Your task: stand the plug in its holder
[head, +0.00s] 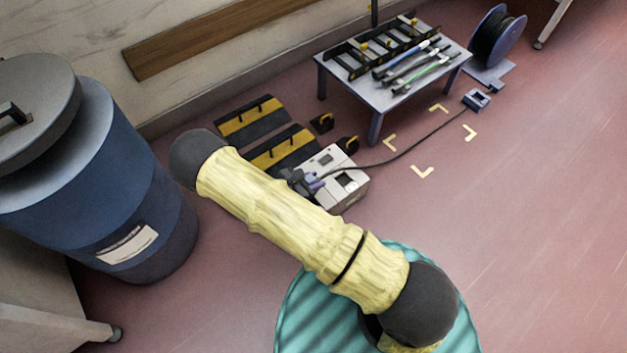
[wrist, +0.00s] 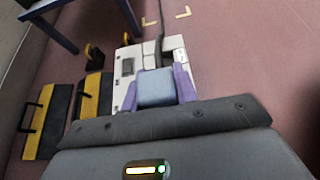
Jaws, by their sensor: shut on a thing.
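My gripper (wrist: 157,90) has two purple fingers, shut on the sides of a blue-grey block, which I take to be the plug (wrist: 156,86). In the head view my gripper (head: 314,184) is small and partly behind my yellow-sleeved arm, at a white box (head: 348,190) on the floor. The box (wrist: 128,51) lies just beyond and below the fingers in the wrist view; I cannot tell whether the plug touches it. A dark cable (head: 405,153) runs from there to a small blue-grey floor unit (head: 476,99). I cannot tell for sure which thing is the holder.
A low table (head: 405,97) with a black rack and several rods stands at the back, beside a cable reel (head: 496,38). Yellow-black ramps (head: 250,120) lie left of the box. A blue drum (head: 120,190) stands left. The floor inside the yellow corner marks (head: 422,172) is mostly clear.

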